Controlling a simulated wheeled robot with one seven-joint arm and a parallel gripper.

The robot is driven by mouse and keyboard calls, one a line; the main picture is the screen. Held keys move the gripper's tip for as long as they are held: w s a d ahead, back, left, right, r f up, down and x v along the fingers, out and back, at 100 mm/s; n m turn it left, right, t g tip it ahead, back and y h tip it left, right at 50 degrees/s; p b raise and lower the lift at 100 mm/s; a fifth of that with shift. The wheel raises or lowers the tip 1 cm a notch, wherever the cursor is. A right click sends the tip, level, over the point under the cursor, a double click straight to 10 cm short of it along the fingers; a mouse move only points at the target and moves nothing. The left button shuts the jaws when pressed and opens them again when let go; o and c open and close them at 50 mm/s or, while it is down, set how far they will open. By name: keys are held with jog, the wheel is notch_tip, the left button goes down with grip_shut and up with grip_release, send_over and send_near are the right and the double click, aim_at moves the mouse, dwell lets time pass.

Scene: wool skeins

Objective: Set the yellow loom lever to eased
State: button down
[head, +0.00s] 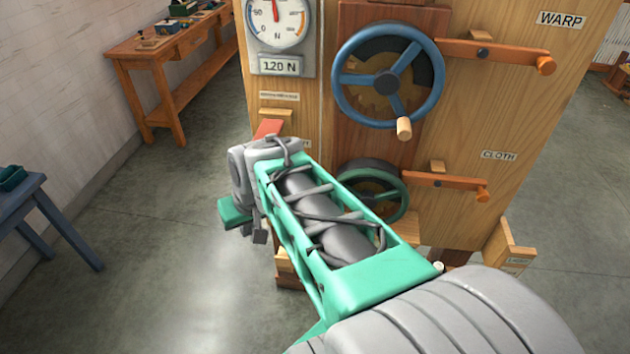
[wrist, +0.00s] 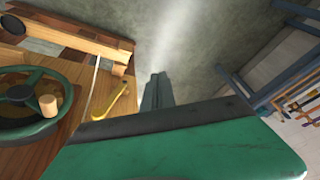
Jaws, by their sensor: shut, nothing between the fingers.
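The yellow lever (wrist: 110,103) shows in the wrist view on the loom's wooden side, slanting from lower left to upper right. I cannot read any mark for its setting. In the head view I cannot make it out; my arm covers that part of the loom. My gripper (wrist: 158,78) is shut and empty. In the wrist view its fingers stand just to the right of the lever, with a visible gap in the picture; I cannot tell the depth between them.
The wooden loom panel (head: 530,120) carries a blue handwheel (head: 345,80), a green handwheel (head: 402,192), orange levers (head: 470,50) and a tension dial (head: 277,22) with a 120 N plate. A wooden bench (head: 150,52) and a blue table (head: 22,190) stand left. The floor between is clear.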

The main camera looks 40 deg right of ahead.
jog(key=d+m+t+h+p, duration=0.1)
jog(key=d+m, duration=0.6)
jog(key=d, duration=1.7)
jog(key=shift+d+r+m+t+p, duration=0.2)
jog(key=shift+d+m+t+p, duration=0.25)
jog(key=shift+t, duration=0.55)
jog(key=p+x, duration=0.1)
jog(key=x, duration=0.9)
